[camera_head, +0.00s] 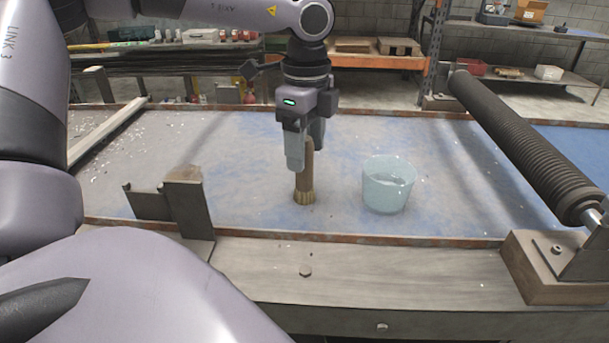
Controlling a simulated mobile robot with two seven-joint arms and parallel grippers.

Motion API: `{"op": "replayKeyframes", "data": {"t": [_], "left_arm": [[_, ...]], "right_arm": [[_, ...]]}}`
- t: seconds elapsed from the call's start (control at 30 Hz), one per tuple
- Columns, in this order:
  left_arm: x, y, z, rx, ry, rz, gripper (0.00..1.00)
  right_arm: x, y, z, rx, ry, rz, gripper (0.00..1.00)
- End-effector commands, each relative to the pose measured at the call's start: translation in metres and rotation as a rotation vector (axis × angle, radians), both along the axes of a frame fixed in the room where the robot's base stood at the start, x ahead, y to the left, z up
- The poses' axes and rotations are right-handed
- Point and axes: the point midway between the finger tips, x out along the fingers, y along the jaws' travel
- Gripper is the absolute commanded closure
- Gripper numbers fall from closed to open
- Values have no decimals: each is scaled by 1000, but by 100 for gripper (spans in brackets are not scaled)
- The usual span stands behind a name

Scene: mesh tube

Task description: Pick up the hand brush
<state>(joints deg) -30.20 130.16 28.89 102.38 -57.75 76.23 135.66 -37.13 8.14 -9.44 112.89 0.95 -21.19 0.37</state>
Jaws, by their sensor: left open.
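The hand brush (304,188) stands upright on the blue-grey table, with its brown handle up and its yellowish bristles down. My left gripper (305,153) points down from above, with its fingers around the top of the brush handle. One finger shows in front and to the left of the handle, and the other is partly hidden behind. The gripper is open, and I cannot tell whether a finger touches the handle. My right gripper is not in view.
A clear bluish cup (388,186) stands right of the brush. A metal bracket (184,203) rises at the front left edge of the table (450,200). A dark ribbed roller (515,140) slants along the right. The tabletop behind the cup is mostly free.

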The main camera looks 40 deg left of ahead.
Motion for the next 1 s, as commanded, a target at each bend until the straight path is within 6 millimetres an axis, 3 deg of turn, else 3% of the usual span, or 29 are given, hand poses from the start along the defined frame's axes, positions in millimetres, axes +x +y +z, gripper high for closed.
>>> {"op": "replayKeyframes", "data": {"t": [0.2,0.5,0.53,0.57,0.7,1.0], "left_arm": [[-1,3,-28,-2,2,1,37],[0,3,-33,-1,-1,1,37],[0,3,-33,-1,-1,1,40],[0,3,-33,-1,-1,1,50],[0,3,-33,0,-1,1,95],[0,3,-32,1,-2,1,97]], "right_arm": [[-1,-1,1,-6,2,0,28],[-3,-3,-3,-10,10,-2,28],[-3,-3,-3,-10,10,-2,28],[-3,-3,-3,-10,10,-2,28],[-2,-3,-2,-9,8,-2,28],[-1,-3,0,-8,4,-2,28]]}}
